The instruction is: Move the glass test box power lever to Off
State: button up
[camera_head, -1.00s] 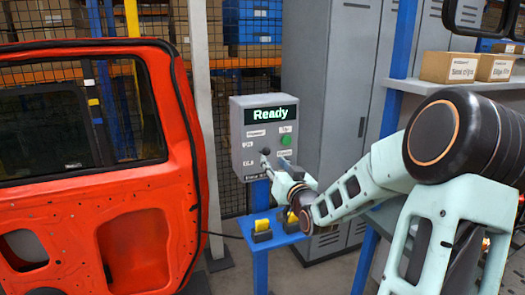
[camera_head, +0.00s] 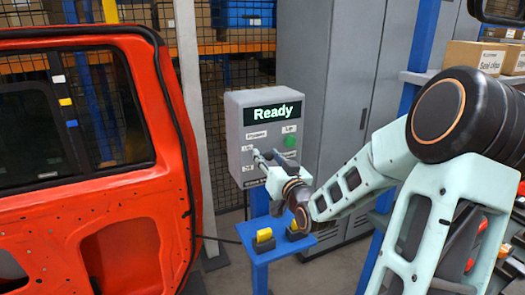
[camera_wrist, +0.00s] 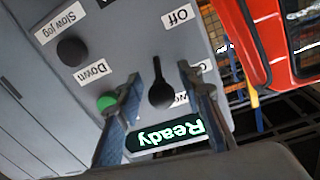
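The grey test box (camera_head: 236,130) stands on a blue post, its screen reading "Ready". The wrist view shows its face upside down. The black power lever (camera_wrist: 161,92) sits between my gripper's fingers, its rounded knob toward the Power label and screen, away from the "Off" label (camera_wrist: 178,17). A partly hidden label, likely "On" (camera_wrist: 203,67), is beside the right finger. My gripper (camera_wrist: 158,76) is open, with one finger on each side of the lever and visible gaps. In the head view my gripper (camera_head: 264,156) is at the box front and hides the lever.
A green button (camera_wrist: 107,102) is close beside the left finger, with a "Down" label. A black knob (camera_wrist: 72,50) is by "Slow jog". A red door (camera_head: 100,215) stands left of the box. A blue stand (camera_head: 262,252) with yellow-black pieces is below. Grey cabinets (camera_head: 345,90) stand behind.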

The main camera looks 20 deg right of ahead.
jog(key=shift+w, duration=0.25)
grip_shut()
dwell(0.4)
